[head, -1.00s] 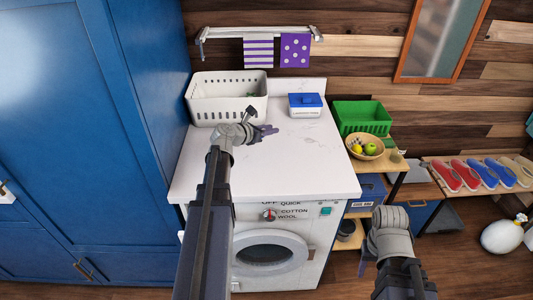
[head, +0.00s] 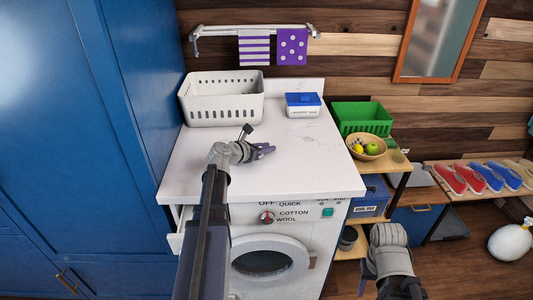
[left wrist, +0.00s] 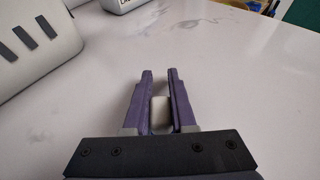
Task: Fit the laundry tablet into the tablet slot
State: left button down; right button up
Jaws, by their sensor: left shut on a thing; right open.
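My left gripper (head: 263,151) is over the white top of the washing machine (head: 290,165). In the left wrist view its purple fingers (left wrist: 160,100) are shut on a small pale laundry tablet (left wrist: 160,113). The tablet is hidden in the head view. A pale drawer (head: 177,240) sticks out at the left of the machine's front. The tablet slot itself cannot be made out, as my left arm covers part of this area. My right gripper (head: 363,284) is low at the right of the machine, partly hidden by its wrist, and open.
A white basket (head: 222,110) and a blue-lidded box (head: 303,106) stand at the back of the machine top. A green crate (head: 362,120) and a fruit bowl (head: 367,148) are on the shelf at right. A tall blue cabinet (head: 80,150) borders the left. The middle top is clear.

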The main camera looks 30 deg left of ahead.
pick_arm(q)
jog(key=shift+f, duration=0.15)
jog(key=c, duration=0.7)
grip_release()
jog(key=shift+c, duration=0.2)
